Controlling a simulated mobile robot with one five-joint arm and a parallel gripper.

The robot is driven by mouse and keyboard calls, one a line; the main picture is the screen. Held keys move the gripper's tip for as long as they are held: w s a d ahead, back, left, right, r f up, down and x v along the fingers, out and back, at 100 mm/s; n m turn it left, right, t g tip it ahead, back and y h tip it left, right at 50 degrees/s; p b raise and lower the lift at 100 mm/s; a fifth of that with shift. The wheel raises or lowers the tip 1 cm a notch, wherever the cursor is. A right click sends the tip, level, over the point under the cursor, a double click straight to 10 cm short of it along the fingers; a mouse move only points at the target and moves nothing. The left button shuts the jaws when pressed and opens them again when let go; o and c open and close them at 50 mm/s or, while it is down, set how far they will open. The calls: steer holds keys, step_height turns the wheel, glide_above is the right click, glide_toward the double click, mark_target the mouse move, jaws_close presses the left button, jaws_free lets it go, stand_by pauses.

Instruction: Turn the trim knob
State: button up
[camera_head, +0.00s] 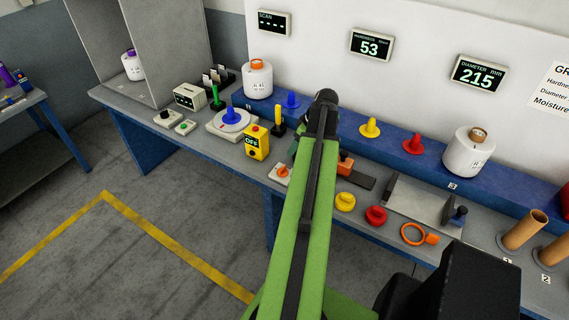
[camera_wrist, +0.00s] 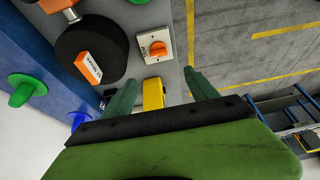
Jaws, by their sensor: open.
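The trim knob appears to be the orange knob (camera_head: 282,172) on a small white plate at the bench's front edge, left of my arm. It also shows in the wrist view (camera_wrist: 158,47), upper middle, with its orange grip turned at an angle to the plate. My gripper (camera_wrist: 160,77) is open, with its two green fingers apart and nothing held between them. The knob lies beyond the fingertips in that view, and no contact shows. In the head view my arm largely hides the gripper.
A yellow box labelled OFF (camera_head: 257,142) stands left of the knob; its yellow body (camera_wrist: 153,93) shows between the fingers in the wrist view. A black round part with an orange block (camera_wrist: 88,66) is beside the knob.

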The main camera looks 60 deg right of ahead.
mark_target(283, 168)
steer(key=b+x, duration=1.5)
steer(key=x, duration=0.1)
steer(key=shift+d+f+b, duration=0.15)
steer(key=shift+f+b, duration=0.15)
steer(key=shift+f, duration=0.1)
steer(key=shift+w+f+b, duration=0.2)
steer(key=shift+f+b, duration=0.15)
steer(key=shift+r, duration=0.1)
steer(key=c, duration=1.4)
steer(key=shift+o, duration=0.2)
